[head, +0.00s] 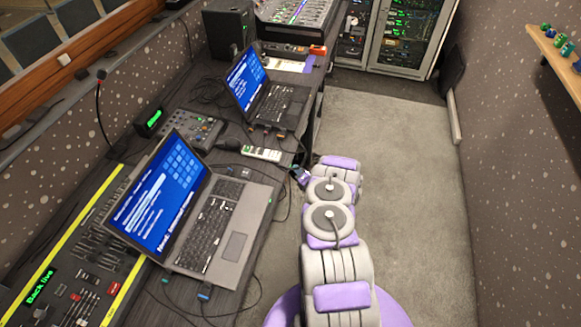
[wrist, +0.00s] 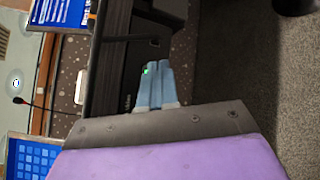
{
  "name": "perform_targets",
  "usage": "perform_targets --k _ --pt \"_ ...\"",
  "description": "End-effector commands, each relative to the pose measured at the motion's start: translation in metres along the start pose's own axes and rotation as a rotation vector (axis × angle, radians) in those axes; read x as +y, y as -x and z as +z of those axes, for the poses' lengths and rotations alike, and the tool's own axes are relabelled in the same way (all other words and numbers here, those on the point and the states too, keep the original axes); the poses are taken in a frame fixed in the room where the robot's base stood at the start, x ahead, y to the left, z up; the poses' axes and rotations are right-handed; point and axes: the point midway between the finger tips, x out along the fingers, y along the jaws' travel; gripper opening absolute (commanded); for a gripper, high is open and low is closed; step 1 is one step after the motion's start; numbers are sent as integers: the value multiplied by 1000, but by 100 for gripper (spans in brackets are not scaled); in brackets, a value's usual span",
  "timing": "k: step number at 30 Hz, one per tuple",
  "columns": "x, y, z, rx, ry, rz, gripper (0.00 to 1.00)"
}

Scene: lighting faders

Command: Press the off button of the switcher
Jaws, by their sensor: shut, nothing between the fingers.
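I cannot tell for certain which device is the switcher, and no off button is readable. A small dark control box with knobs and keys (head: 192,130) lies on the desk between the two laptops. A white strip with small coloured marks (head: 262,153) lies near the desk's right edge. My gripper (head: 299,175) is beside the desk edge, to the right of and a little below that strip. In the wrist view my gripper (wrist: 155,70) shows two pale blue fingers shut together with nothing between them. A small green spot shows at the fingertips.
A near laptop (head: 215,220) and a far laptop (head: 270,105) stand open on the desk. A fader console (head: 85,240) is at lower left, a black speaker (head: 228,32) at the back. Loose cables cross the desk. The carpet (head: 400,190) on the right is clear.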

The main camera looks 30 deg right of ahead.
Motion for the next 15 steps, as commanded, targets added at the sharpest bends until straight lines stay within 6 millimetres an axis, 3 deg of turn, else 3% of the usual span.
perform_targets --k 15 --pt "-4 6 4 0 0 -1 0"
